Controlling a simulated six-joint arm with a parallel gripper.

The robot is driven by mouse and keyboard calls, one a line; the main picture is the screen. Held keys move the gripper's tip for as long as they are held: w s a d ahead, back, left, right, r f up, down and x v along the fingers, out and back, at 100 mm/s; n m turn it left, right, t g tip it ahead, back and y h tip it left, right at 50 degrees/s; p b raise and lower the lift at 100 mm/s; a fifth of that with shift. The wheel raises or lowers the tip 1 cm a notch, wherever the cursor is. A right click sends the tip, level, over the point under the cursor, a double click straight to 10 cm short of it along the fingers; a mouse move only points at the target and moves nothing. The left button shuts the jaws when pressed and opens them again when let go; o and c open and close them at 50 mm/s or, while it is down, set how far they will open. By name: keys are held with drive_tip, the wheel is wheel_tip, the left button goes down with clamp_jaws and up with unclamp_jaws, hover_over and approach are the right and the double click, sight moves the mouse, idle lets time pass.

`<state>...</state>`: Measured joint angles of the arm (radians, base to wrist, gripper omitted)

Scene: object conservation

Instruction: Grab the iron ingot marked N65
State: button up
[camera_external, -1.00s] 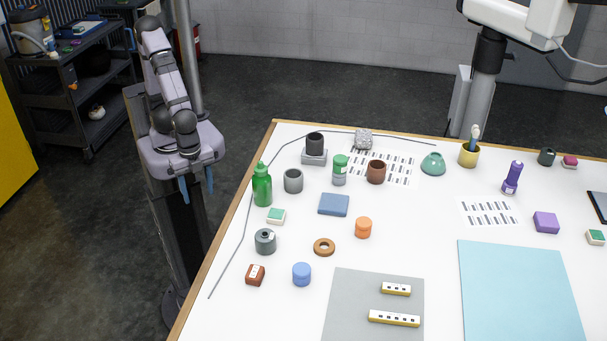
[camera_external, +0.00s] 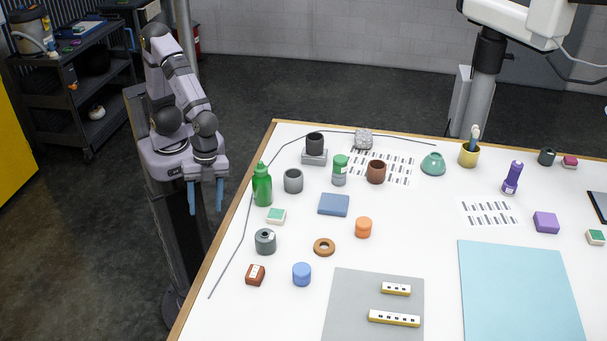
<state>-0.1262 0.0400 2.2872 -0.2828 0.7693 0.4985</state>
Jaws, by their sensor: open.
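No marking N65 can be read at this size, so I cannot tell which thing is the iron ingot. A small red-brown block with a pale label (camera_external: 255,275) lies near the table's left edge. A dark grey cylinder with a label (camera_external: 265,241) stands just behind it. A grey block (camera_external: 314,158) lies at the back left under a black cylinder (camera_external: 315,143). My gripper (camera_external: 206,200) hangs left of the table, off its edge, with blue fingers pointing down. It is open and empty, apart from everything on the table.
A green bottle (camera_external: 262,186) stands at the left edge, between my gripper and the other items. A blue cylinder (camera_external: 301,274), a brown ring (camera_external: 324,247) and an orange cylinder (camera_external: 363,228) stand nearby. A light blue mat (camera_external: 520,295) is bare.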

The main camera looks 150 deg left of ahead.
sight(256, 270)
drive_tip(key=w+a+r+m+t, duration=0.1)
drive_tip(key=w, duration=0.4)
drive_tip(key=w+a+r+m+t+h, duration=0.1)
drive_tip(key=w, duration=0.4)
drive_tip(key=w+a+r+m+t+h, duration=0.1)
drive_tip(key=w, duration=0.4)
drive_tip(key=shift+w+a+r+b, duration=0.25)
drive_tip(key=shift+a+r+b, duration=0.1)
drive_tip(key=shift+b, duration=0.05)
drive_tip(key=w+m+b, duration=0.1)
drive_tip(key=w, duration=0.1)
drive_tip(key=w+a+m+t+h+b, duration=0.1)
drive_tip(key=w, duration=0.1)
drive_tip(key=w+a+f+m+h+b, duration=0.1)
drive_tip(key=w, duration=0.2)
drive_tip(key=shift+a+f+m+t, duration=0.1)
drive_tip(key=shift+a+m+t, duration=0.05)
drive_tip(key=shift+m+t, duration=0.2)
drive_tip(key=shift+w+m+b, duration=0.35)
drive_tip(key=shift+w+m, duration=0.1)
drive_tip(key=shift+w, duration=0.1)
drive_tip(key=shift+p+x, duration=0.55)
drive_tip(key=shift+x, duration=0.55)
drive_tip(key=shift+w+d+f+p, duration=0.3)
drive_tip(key=shift+d+p, duration=0.15)
drive_tip(key=shift+p, duration=0.3)
drive_tip(key=shift+p+x, duration=0.95)
drive_tip(key=shift+x, duration=1.05)
drive_tip(key=shift+r, duration=0.15)
clamp_jaws()
